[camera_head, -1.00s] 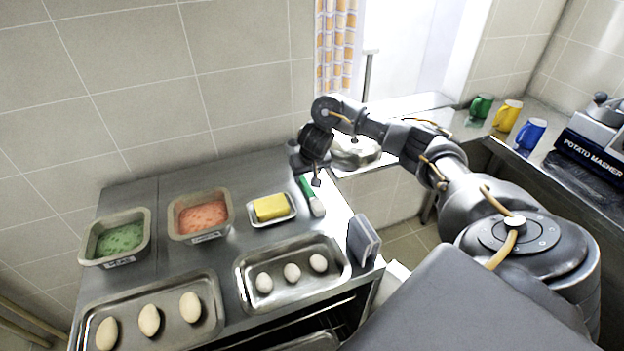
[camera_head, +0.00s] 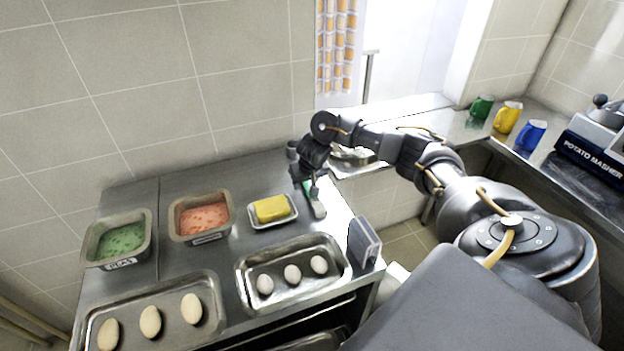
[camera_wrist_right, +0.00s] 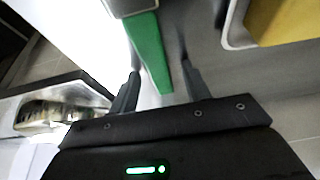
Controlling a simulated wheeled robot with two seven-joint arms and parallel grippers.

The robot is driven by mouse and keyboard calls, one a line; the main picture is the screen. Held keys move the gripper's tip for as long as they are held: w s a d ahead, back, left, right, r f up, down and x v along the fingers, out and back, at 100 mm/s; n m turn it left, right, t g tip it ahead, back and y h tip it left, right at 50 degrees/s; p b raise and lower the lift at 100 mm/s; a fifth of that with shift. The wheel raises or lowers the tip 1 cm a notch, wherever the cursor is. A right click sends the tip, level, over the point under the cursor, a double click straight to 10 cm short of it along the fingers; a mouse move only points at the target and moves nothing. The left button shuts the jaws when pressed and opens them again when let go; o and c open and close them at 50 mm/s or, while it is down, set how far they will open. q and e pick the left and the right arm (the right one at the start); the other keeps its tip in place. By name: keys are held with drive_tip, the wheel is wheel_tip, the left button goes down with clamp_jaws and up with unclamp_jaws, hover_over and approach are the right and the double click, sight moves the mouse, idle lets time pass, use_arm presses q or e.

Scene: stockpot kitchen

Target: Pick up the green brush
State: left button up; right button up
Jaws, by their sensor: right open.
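The green brush (camera_head: 316,203) lies on the steel counter, right of the butter dish, its pale bristle end toward the front. My right gripper (camera_head: 309,186) is over its green handle and hides part of it. In the right wrist view the green handle (camera_wrist_right: 150,52) runs between the two fingers of my open right gripper (camera_wrist_right: 160,78). The fingers stand apart on either side of the handle's end, and I cannot tell whether they touch it. My left gripper is not in view.
A dish with yellow butter (camera_head: 272,209) is close to the left of the brush. A tray of eggs (camera_head: 243,291) and a grey upright block (camera_head: 364,243) are nearer the front. Tubs of red (camera_head: 203,217) and green food (camera_head: 121,240) stand further left. A sink lies behind my right arm.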

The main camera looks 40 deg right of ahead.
drive_tip(key=shift+f, duration=0.1)
clamp_jaws()
